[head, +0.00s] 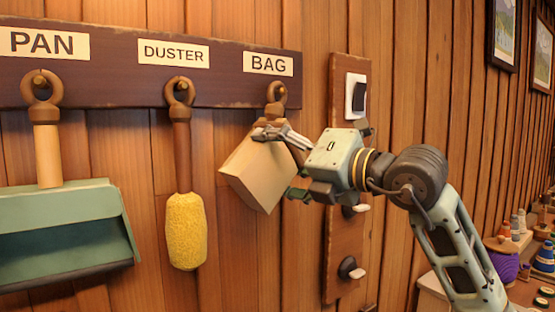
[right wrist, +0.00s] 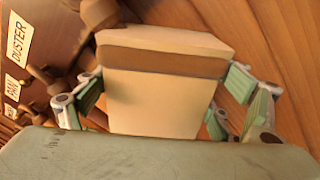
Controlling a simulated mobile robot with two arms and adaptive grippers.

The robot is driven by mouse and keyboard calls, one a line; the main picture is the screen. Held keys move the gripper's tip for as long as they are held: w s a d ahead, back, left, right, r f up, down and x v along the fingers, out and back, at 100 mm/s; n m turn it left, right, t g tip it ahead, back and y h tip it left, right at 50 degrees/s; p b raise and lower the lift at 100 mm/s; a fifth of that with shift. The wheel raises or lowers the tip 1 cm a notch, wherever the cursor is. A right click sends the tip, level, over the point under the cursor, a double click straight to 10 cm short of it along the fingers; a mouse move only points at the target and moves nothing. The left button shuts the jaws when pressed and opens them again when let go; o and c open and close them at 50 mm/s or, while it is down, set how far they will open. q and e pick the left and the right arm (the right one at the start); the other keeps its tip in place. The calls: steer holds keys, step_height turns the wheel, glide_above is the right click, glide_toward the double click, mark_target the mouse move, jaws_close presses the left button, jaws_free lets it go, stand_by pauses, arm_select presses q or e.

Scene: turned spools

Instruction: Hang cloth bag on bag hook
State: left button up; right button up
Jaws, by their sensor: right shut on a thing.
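The cloth bag (head: 258,172) is a tan, boxy bag, tilted in front of the wall below the BAG label (head: 269,65). In the right wrist view the bag (right wrist: 150,105) shows a brown band near its top. My right gripper (head: 280,163) is shut on the bag, its fingers on either side of it; the gripper also shows in the right wrist view (right wrist: 165,95). A brown loop above the bag is at the bag hook (head: 281,90). I cannot tell whether the loop is around the hook or only in front of it. My left gripper is not in view.
A green dustpan (head: 65,220) and a yellow duster (head: 187,230) hang on the same dark rail (head: 118,75) to the left. A board (head: 339,235) with a switch and white knobs is behind my right gripper. Spools (head: 504,262) stand at the lower right.

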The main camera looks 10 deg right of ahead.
steer(key=o, duration=1.6)
